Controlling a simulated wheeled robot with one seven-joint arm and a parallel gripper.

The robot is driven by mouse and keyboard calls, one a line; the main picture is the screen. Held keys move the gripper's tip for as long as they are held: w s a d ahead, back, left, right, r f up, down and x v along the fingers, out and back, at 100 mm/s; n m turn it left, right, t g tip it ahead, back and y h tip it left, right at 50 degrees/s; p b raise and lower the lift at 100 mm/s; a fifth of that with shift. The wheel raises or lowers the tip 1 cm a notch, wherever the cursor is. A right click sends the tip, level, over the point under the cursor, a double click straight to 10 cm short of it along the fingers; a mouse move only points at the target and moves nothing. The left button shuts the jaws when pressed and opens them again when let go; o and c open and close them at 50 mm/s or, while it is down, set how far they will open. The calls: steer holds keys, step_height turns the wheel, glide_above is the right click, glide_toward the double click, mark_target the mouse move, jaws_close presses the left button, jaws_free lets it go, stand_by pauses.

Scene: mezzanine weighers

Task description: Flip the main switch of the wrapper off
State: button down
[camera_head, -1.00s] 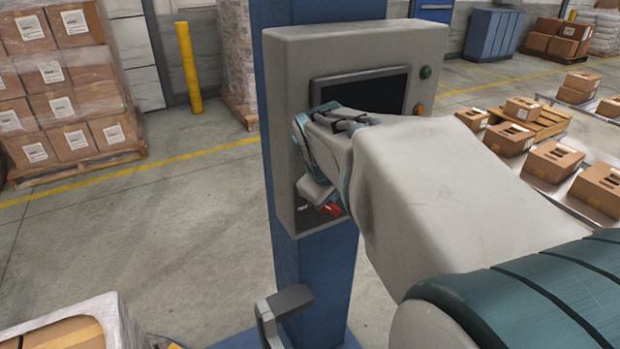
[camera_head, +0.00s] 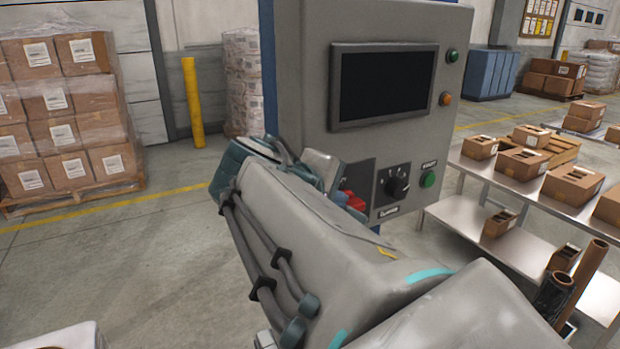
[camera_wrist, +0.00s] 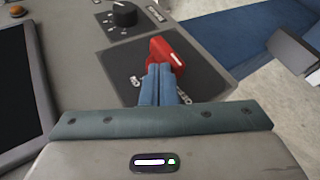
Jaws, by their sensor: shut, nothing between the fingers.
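The wrapper's control panel (camera_head: 312,100) is a grey box on a blue column. Its main switch is a red handle, partly hidden behind my arm in the head view (camera_head: 353,201). In the wrist view the red handle (camera_wrist: 166,50) sits at a slant on a dark square plate (camera_wrist: 202,70). White marks beside it are too small to read. My gripper (camera_wrist: 160,70) is shut and empty, its blue fingertips right at the near side of the handle. I cannot tell whether they touch it.
The panel also carries a black knob (camera_head: 397,186), a green button (camera_head: 428,179), a dark screen (camera_head: 383,85), an upper green button (camera_head: 452,55) and an orange button (camera_head: 446,99). A metal table (camera_head: 470,168) with boxes stands at the right. Open floor (camera_head: 120,265) lies at the left.

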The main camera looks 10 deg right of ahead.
steer(key=shift+f, duration=0.1)
stand_by(0.7)
steer(key=w+r+p+v, duration=0.1)
steer(key=r+p+v, duration=0.1)
steer(key=v, duration=1)
steer(key=shift+d+r+p, duration=0.2)
steer(key=shift+d+p, duration=0.1)
steer(key=shift+p, duration=0.25)
steer(key=s+d+f+m+g+y+p, duration=0.3)
steer(key=d+f+m+y+p, duration=0.1)
steer(key=f, duration=0.4)
steer(key=s+d+f+m+g+y+p, duration=0.2)
steer(key=s+d+f+m+y+p, duration=0.1)
steer(key=d+f+m+p, duration=0.2)
step_height(320, 180, down, 4)
steer(key=d, duration=0.2)
steer(key=shift+s+d+m+g+y, duration=0.2)
steer(key=shift+d+m+g+y, duration=0.1)
steer(key=shift+g+y, duration=0.1)
